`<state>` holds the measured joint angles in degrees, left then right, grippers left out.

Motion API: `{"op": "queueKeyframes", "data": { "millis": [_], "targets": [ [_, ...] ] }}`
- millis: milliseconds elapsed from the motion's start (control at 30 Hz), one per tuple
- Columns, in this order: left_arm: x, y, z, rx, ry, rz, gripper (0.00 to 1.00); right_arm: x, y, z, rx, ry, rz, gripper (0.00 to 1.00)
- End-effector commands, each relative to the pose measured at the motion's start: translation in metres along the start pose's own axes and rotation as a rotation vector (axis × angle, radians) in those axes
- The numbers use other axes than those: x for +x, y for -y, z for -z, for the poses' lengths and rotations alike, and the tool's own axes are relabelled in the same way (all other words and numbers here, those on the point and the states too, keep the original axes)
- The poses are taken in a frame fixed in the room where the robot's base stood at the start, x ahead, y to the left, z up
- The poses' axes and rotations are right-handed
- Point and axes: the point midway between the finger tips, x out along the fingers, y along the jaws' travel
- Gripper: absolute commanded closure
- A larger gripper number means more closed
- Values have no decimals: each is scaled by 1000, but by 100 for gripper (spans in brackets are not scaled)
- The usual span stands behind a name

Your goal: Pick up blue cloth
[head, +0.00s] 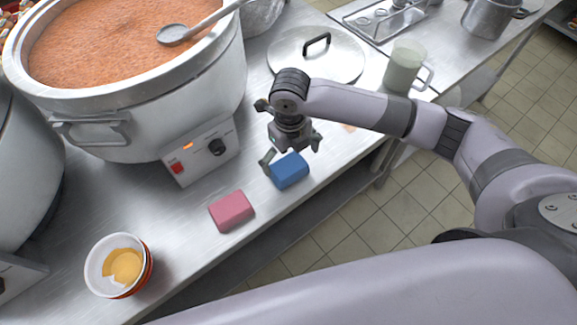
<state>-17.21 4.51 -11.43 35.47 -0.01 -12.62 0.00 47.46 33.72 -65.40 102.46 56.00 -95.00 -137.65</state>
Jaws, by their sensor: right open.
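The blue cloth (290,171) is a small folded block lying on the steel counter near its front edge, right of the pink cloth. My right gripper (290,155) is open and points down at the blue cloth. One finger shows at the cloth's left side and another part shows above its right side. I cannot tell whether the fingers touch it. My left gripper is not in view.
A pink cloth (232,211) lies to the left. A large pot of orange congee (120,45) with a ladle (175,33) stands behind, its control box (201,150) facing forward. Stacked bowls (118,266), a lid (335,65) and a pale mug (403,66) are also on the counter.

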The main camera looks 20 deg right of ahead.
Motion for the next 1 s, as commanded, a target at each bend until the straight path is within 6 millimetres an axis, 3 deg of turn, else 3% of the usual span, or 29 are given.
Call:
{"op": "queueKeyframes", "data": {
  "millis": [333,633,1000],
  "targets": [
    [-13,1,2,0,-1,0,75,45,-1,2,1,-3,-1,0],
    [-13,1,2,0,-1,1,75,52,-1,1,-1,0,1,0],
    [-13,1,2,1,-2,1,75,51,0,1,0,0,1,24]
  ]
}}
